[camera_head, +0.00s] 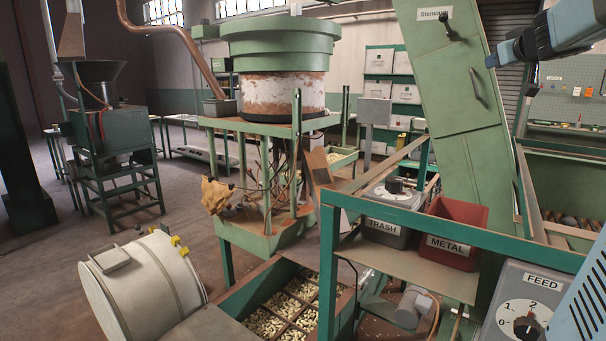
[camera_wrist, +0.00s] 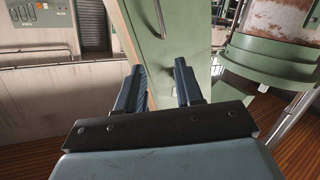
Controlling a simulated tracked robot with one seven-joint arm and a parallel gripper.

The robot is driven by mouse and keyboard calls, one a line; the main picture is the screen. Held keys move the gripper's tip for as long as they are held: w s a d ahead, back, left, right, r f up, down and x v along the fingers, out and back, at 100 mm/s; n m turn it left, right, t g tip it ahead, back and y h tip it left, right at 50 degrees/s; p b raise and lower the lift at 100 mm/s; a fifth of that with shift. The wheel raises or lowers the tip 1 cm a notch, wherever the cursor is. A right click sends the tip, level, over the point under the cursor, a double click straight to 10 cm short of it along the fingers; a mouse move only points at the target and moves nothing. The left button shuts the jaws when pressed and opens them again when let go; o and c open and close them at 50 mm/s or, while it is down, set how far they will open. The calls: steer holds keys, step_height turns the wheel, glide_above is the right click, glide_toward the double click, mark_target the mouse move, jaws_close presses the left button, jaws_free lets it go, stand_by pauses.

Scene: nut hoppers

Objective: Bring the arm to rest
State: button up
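My gripper (camera_head: 508,55) is raised at the upper right of the head view, in front of the tall green cabinet-like chute marked "Stenvaag" (camera_head: 462,95). In the wrist view, the two blue-grey fingers of my gripper (camera_wrist: 158,82) stand apart with a clear gap between them. Nothing is held in the gap. The green chute panel (camera_wrist: 165,35) shows behind the fingers. Most of my arm is outside the head view.
A green frame (camera_head: 450,232) carries a grey TRASH bin (camera_head: 388,226) and a red METAL bin (camera_head: 450,249). A FEED dial box (camera_head: 522,300) stands at lower right. A nut tray (camera_head: 238,303), white drum (camera_head: 145,290) and green hopper (camera_head: 280,45) are further left.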

steer(key=s+a+f+g+y, duration=0.3)
steer(key=s+a+f+g, duration=0.7)
steer(key=s+a+f, duration=1.7)
step_height(320, 180, down, 2)
steer(key=s, duration=0.2)
steer(key=shift+s+a+f+m, duration=0.2)
steer(key=shift+s+a+m, duration=0.1)
steer(key=shift+s+m, duration=0.1)
